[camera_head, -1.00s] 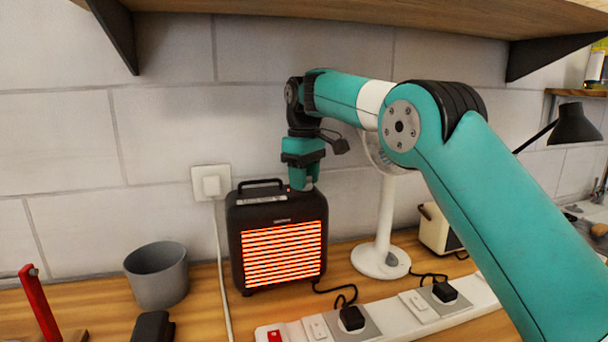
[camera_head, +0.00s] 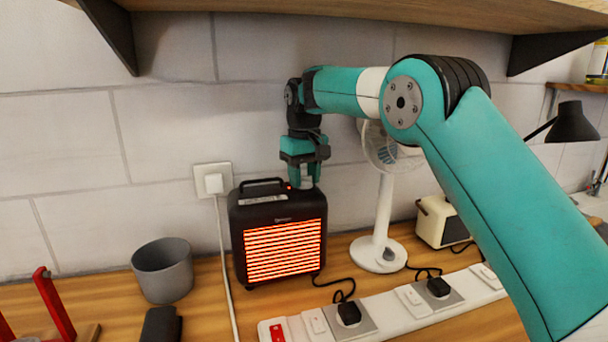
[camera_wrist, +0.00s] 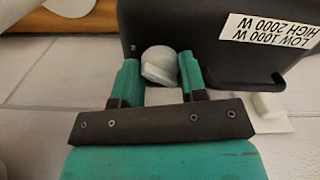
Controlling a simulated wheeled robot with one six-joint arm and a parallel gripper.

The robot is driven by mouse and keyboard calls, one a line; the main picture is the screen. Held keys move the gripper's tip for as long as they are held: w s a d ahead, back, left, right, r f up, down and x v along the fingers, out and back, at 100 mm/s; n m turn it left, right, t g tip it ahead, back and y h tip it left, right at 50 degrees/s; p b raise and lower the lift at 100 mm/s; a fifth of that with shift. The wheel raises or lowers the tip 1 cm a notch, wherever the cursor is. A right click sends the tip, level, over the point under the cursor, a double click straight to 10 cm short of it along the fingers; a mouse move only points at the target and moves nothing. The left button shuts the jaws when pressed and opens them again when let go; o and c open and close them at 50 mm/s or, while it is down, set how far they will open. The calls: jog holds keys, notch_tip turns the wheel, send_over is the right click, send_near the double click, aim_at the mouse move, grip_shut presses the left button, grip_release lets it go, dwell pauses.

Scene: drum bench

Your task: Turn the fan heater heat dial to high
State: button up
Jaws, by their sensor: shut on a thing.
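The fan heater (camera_head: 284,251) is a black box with a handle on top and a glowing orange-red grille, standing on the wooden bench against the wall. Its heat dial (camera_wrist: 160,66) is a pale grey knob on the top face, between my fingers in the wrist view. My gripper (camera_head: 304,183) points down onto the right part of the heater's top, shut on the dial. In the wrist view my teal fingers (camera_wrist: 158,78) stand on both sides of the knob. A label (camera_wrist: 268,38) reading LOW 1000 W, HIGH 2000 W shows upside down beside it. The dial's pointer setting is unclear.
A white fan (camera_head: 380,225) stands right of the heater, with a cream box (camera_head: 437,222) beyond. A grey pot (camera_head: 162,272) is at left. A white power strip (camera_head: 384,312) lies in front. A shelf (camera_head: 350,15) hangs above.

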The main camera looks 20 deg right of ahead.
aim_at(304, 176)
jog(key=o, duration=0.9)
jog(key=shift+o, duration=0.2)
notch_tip(304, 176, up, 12)
jog(key=p, duration=0.2)
jog(key=shift+p, duration=0.4)
